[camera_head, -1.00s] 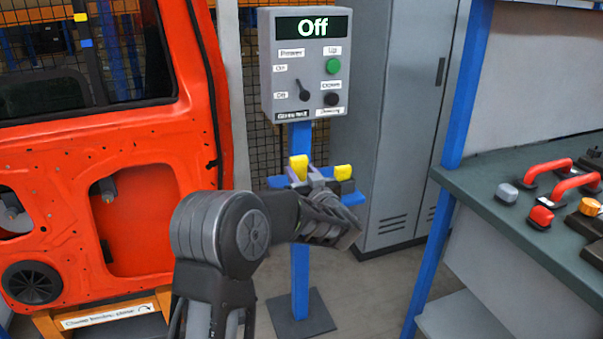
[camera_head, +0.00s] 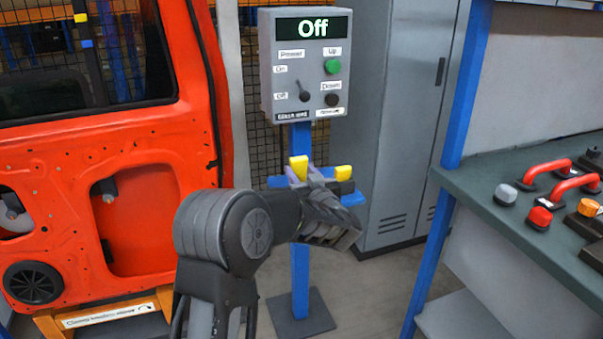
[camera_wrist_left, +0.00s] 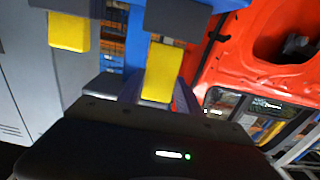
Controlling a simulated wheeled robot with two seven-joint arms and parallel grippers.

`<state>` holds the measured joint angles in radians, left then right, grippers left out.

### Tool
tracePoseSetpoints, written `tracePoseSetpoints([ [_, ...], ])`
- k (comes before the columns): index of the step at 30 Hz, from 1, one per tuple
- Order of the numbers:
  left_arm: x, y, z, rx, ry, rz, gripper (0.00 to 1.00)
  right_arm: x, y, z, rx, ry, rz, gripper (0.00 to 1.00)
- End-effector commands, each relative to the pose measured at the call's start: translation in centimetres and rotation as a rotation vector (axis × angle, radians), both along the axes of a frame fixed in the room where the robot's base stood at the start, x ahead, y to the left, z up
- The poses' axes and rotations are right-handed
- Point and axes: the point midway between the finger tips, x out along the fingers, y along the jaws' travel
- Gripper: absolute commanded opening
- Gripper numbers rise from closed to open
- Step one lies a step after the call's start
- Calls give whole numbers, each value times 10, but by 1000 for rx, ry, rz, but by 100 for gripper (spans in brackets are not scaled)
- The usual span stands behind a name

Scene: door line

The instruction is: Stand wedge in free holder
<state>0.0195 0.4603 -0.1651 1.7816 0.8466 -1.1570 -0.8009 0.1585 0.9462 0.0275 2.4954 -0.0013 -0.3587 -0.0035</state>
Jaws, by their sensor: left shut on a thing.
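My left gripper (camera_head: 314,178) is at the blue crossbar of the control post, shut on a yellow wedge (camera_head: 298,166). In the left wrist view this wedge (camera_wrist_left: 162,72) shows between the fingers (camera_wrist_left: 160,92), with its far end at a dark holder (camera_wrist_left: 177,20). I cannot tell whether it is inside that holder or just in front of it. A second yellow wedge (camera_head: 343,172) stands at the crossbar's right end; in the wrist view it (camera_wrist_left: 69,32) sits at another dark holder. My right gripper is not in view.
A grey control box (camera_head: 306,62) reading "Off" tops the blue post (camera_head: 300,270), above my gripper. An orange-red car door (camera_head: 110,180) is on the left. A grey cabinet (camera_head: 400,120) stands behind.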

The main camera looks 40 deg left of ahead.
Motion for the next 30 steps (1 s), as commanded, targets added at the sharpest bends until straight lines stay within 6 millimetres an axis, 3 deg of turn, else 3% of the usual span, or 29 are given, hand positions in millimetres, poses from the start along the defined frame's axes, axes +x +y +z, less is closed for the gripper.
tracePoseSetpoints([
  [30, 0, 0, -20, 0, 0, 0, 0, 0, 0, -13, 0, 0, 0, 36],
])
